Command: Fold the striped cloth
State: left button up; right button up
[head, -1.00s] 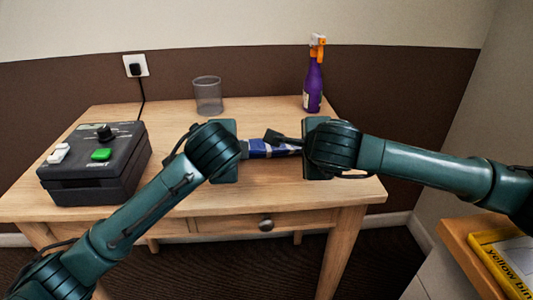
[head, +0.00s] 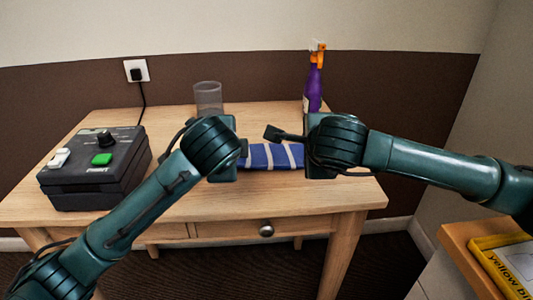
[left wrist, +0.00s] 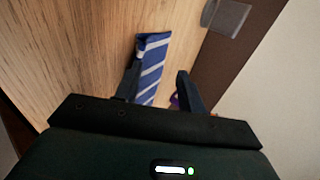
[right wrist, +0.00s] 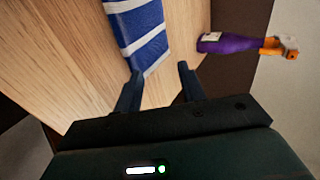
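The striped cloth (head: 270,157), blue with white stripes, lies on the table as a narrow strip between my two grippers. Its ends are partly hidden by the arms in the head view. In the left wrist view the cloth (left wrist: 153,66) lies below and between the fingers of my left gripper (left wrist: 158,72), which are apart. In the right wrist view the cloth (right wrist: 138,32) lies mostly ahead of the left-hand finger of my right gripper (right wrist: 159,71), whose fingers are also apart and empty. Whether the cloth is folded in layers I cannot tell.
A black box with a green button (head: 95,170) stands at the left. A clear cup (head: 208,98) and a purple spray bottle (head: 313,88) stand behind. A yellow bin (head: 505,260) is at lower right.

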pick_arm(q)
jog(key=s+r, duration=0.5)
jog(key=r, duration=0.1)
jog(key=shift+r, duration=0.4)
pick_arm(e)
jog(key=s+r, duration=0.5)
jog(key=r, duration=0.1)
jog(key=shift+r, duration=0.4)
